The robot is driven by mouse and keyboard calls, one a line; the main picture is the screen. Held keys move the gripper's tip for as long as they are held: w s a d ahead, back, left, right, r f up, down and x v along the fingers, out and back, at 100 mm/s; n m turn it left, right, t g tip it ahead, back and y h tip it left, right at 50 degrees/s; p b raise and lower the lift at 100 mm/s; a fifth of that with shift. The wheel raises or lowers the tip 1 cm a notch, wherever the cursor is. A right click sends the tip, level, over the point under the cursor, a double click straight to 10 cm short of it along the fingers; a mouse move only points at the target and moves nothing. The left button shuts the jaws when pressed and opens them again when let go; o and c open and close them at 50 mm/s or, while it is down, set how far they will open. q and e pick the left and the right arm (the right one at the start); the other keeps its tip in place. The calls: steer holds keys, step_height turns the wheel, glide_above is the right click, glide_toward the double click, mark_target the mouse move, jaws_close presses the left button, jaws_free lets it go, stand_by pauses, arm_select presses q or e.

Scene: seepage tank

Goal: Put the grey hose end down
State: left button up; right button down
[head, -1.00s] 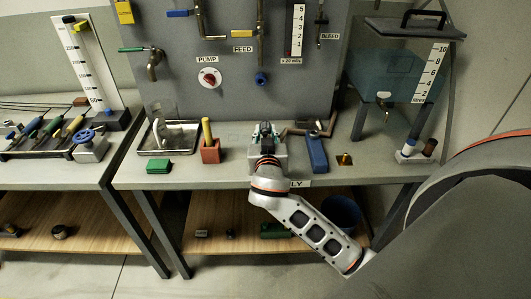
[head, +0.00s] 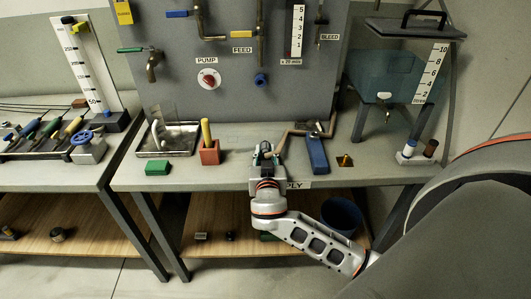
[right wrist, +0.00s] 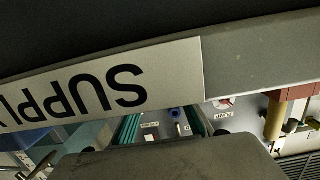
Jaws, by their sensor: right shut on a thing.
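My right gripper (head: 265,148) is over the front part of the bench, just behind its front edge. It is shut on the grey hose end, which my fingers almost wholly hide. In the right wrist view a broad grey shape fills the bottom, and the held part cannot be made out clearly. A brownish bent tube (head: 297,132) runs just right of the gripper; I cannot tell whether it touches. My left gripper is not in view.
A blue block (head: 317,154) lies right of my gripper. A red holder (head: 210,155), a green block (head: 158,168) and a metal tray (head: 180,139) stand to the left. The SUPPLY label (right wrist: 110,85) is on the bench's front edge. Bench surface between holder and gripper is clear.

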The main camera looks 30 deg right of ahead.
steer(key=shift+f+b, duration=0.3)
steer(key=shift+f, duration=0.05)
steer(key=c, duration=1.8)
jaws_free()
steer(key=shift+o, duration=0.2)
steer(key=shift+r, duration=0.1)
steer(key=shift+r+p, duration=0.5)
steer(key=shift+p, duration=0.05)
steer(key=b+v, duration=0.1)
steer(key=v, duration=1.1)
steer(key=shift+f, duration=0.15)
steer(key=shift+f, duration=0.1)
